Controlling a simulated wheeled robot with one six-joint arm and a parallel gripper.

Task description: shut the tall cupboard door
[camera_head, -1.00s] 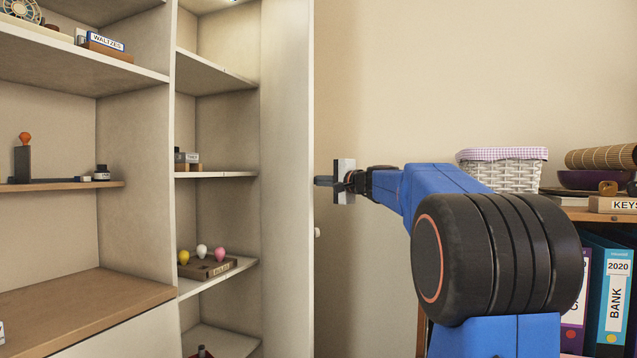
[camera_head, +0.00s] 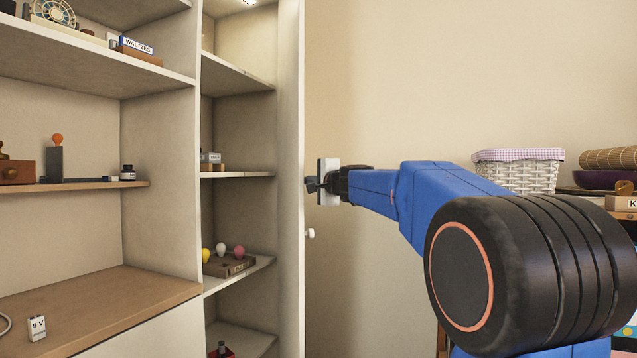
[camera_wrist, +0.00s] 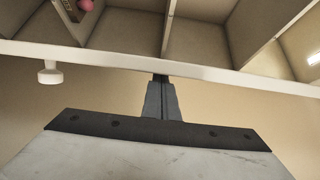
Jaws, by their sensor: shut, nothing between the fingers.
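The tall cupboard door (camera_head: 291,120) stands open, seen nearly edge-on on the right side of the cupboard (camera_head: 238,130). Its white knob (camera_head: 310,233) sticks out from the outer face, and it also shows at the left in the wrist view (camera_wrist: 48,73). My gripper (camera_head: 309,185) is shut and empty, on the outer side of the door, above the knob. In the wrist view, the shut fingertips (camera_wrist: 160,79) meet the pale door edge strip (camera_wrist: 200,77); whether they touch or stop just short I cannot tell.
Open shelves with small items fill the left, including colored bulbs (camera_head: 223,252) in a tray inside the cupboard. A wicker basket (camera_head: 517,175) and bowl (camera_head: 597,180) stand on a unit at the right. Bare wall (camera_head: 430,80) lies behind my arm.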

